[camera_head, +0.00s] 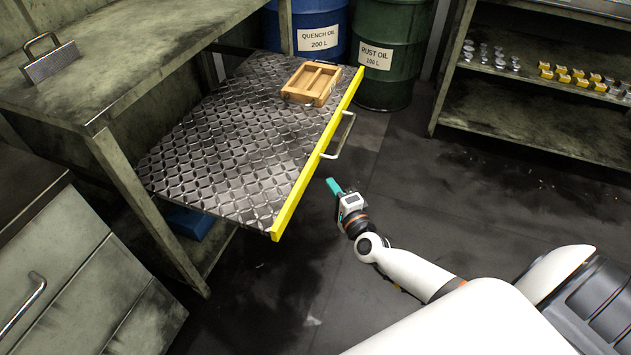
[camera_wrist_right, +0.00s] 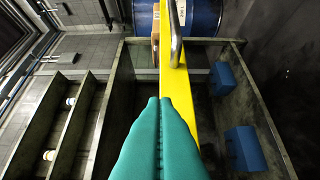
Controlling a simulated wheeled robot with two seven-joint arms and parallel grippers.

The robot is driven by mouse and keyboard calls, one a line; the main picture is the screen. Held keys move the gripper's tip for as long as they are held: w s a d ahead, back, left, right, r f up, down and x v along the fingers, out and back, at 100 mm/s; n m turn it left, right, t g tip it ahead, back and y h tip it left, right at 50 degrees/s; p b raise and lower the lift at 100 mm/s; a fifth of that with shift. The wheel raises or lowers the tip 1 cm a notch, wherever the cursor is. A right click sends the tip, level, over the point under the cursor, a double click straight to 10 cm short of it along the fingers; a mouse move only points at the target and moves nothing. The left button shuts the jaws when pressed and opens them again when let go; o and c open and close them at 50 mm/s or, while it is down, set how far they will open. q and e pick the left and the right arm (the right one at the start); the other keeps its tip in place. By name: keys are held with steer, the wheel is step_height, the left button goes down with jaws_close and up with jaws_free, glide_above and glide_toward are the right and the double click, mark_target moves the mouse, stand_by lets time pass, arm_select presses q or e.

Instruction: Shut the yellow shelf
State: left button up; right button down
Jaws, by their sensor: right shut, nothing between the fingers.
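The yellow shelf is a patterned metal plate (camera_head: 235,140) with a yellow front edge (camera_head: 318,150), pulled out from the workbench in the head view. A pale metal handle (camera_head: 343,137) sits on that edge. My right gripper (camera_head: 333,186) is just in front of the yellow edge, a little nearer than the handle, with its teal fingers together and empty. In the right wrist view the shut fingers (camera_wrist_right: 160,102) point toward the yellow edge (camera_wrist_right: 172,75), with the handle (camera_wrist_right: 176,40) beyond them. I cannot tell whether they touch the edge. My left gripper is not in view.
A wooden box (camera_head: 311,84) lies on the shelf's far corner. The workbench (camera_head: 130,60) stands at left, with a blue drum (camera_head: 307,20) and a green drum (camera_head: 390,50) behind. A rack (camera_head: 530,110) with small parts stands at right. The floor in front is clear.

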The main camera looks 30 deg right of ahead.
steer(key=w, duration=0.1)
steer(key=w+a, duration=0.1)
steer(key=w, duration=0.1)
steer(key=shift+w+a, duration=0.3)
steer(key=shift+a, duration=0.05)
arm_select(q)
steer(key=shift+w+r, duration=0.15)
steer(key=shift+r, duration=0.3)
arm_select(e)
steer(key=shift+w+a, duration=0.4)
